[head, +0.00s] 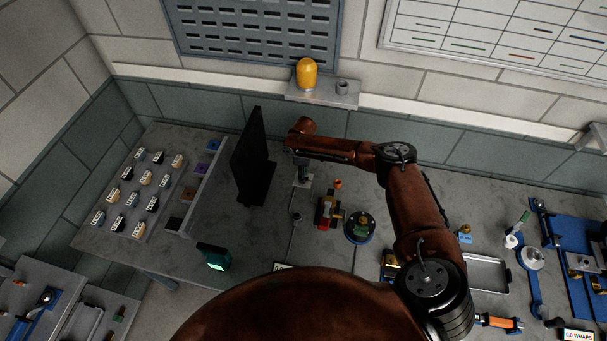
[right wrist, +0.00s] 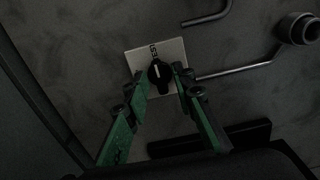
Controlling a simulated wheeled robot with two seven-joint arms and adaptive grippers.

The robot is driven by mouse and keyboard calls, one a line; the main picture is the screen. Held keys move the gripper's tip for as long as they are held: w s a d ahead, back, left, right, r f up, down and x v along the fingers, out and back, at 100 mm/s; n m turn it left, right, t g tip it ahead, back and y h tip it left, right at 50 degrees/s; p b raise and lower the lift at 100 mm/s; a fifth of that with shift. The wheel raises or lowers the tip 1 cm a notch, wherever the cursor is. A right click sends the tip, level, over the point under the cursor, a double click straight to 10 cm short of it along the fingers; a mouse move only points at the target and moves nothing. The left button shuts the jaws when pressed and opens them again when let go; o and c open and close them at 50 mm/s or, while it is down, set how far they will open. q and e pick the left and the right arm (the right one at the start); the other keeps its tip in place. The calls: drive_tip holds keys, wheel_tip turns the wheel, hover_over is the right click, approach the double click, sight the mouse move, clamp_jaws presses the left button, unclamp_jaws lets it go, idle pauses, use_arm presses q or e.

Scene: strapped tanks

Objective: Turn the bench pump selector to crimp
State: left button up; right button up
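The selector is a black knob (right wrist: 160,73) with a white pointer line, on a pale square plate (right wrist: 172,50) with dark lettering at its top edge. In the right wrist view the pointer line points up, roughly towards that lettering, which I cannot read surely. My right gripper (right wrist: 160,78) has its green fingertips on either side of the knob, very close to it; I cannot tell whether they touch. In the head view my right gripper (head: 303,179) reaches down at the plate, right of a black upright panel (head: 251,160). My left gripper is out of view.
A red fitting (head: 326,210) and a round blue-edged device (head: 360,227) stand right of the plate. A green-lit box (head: 214,257) sits at the bench's front edge. A grey ledge with an amber lamp (head: 307,73) is on the wall behind. Bent rods lie near the plate.

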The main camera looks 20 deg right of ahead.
clamp_jaws()
idle(0.4)
drive_tip(key=n, duration=0.4)
drive_tip(key=n+b, duration=0.1)
drive_tip(key=n, duration=0.8)
drive_tip(key=shift+b, duration=0.4)
drive_tip(key=n, duration=0.4)
drive_tip(key=shift+n+b, duration=0.4)
drive_tip(key=shift+o, duration=0.8)
unclamp_jaws()
